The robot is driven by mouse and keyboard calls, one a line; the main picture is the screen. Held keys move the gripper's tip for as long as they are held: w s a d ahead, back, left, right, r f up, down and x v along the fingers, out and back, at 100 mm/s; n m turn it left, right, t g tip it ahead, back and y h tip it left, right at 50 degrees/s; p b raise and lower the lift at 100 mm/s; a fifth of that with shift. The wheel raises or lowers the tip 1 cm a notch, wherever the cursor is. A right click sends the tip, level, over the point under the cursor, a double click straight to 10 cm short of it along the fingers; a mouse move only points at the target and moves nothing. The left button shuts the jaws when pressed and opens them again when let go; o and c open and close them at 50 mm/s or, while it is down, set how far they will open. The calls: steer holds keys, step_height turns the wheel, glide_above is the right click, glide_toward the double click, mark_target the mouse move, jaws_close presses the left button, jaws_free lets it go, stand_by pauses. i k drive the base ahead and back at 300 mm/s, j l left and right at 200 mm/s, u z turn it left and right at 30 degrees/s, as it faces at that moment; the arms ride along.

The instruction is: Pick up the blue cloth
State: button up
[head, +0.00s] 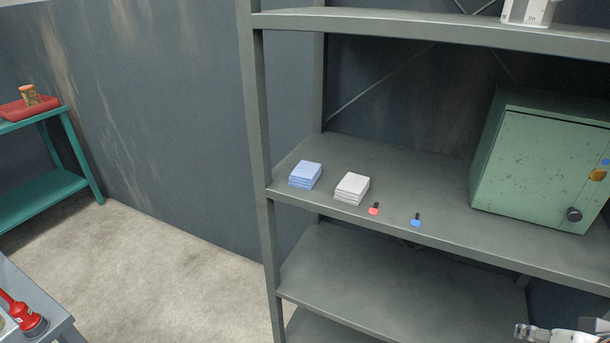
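The blue cloth (305,174) is a folded stack lying on the middle shelf, near its left end, close to the shelf's upright post. My gripper (522,331) shows only in part at the bottom right corner of the head view. It is well to the right of and lower in the picture than the blue cloth, apart from it. Its fingers are too small and cut off to tell whether they are open or shut.
A white folded cloth (351,188) lies just right of the blue one. A red-tagged key (374,209) and blue-tagged key (416,220) lie near the front edge. A green metal cabinet (540,165) stands at right. The upper shelf (430,28) overhangs; a post (262,150) stands left.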

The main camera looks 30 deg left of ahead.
mark_target(306, 174)
steer(key=u, duration=1.3)
